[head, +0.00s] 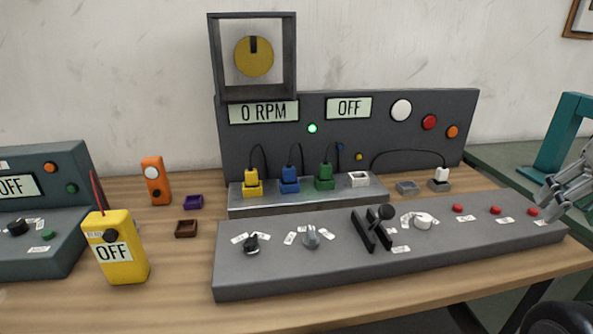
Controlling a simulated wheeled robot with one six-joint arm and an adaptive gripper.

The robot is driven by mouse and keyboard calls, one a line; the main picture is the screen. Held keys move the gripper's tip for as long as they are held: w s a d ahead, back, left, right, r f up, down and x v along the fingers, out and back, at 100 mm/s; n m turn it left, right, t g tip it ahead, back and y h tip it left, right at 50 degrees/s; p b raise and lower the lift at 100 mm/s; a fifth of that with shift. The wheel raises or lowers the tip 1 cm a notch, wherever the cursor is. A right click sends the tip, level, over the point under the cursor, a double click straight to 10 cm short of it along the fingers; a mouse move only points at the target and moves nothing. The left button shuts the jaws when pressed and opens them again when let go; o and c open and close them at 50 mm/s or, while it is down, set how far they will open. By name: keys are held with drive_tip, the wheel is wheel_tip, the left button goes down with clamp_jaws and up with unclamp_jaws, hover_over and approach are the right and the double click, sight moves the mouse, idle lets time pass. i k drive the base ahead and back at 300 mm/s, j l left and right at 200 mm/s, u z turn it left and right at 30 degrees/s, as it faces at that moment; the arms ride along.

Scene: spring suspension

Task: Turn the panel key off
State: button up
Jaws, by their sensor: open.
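The grey control panel (330,262) lies along the front of the workbench. A small dark knob (251,243) and a grey key-like switch (311,237) stand at its left, with small white labels beside them. I cannot tell for certain which one is the panel key, and their label text is too small to read. The upright panel behind shows a "0 RPM" display (264,112), an "OFF" display (349,108) and a lit green lamp (312,128). My gripper (543,203) is open and empty at the right edge, near the panel's right end, well away from both controls.
A black lever (376,226), white knob (423,221) and red buttons (495,210) stand along the panel between my gripper and its left controls. Coloured plugs (289,180) with cables stand behind. A yellow handheld box (118,248) stands at left.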

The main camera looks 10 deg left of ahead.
sight(251, 247)
drive_tip(key=j+u, duration=0.1)
drive_tip(key=u, duration=0.6)
drive_tip(key=j+u, duration=0.15)
drive_tip(key=u, duration=0.2)
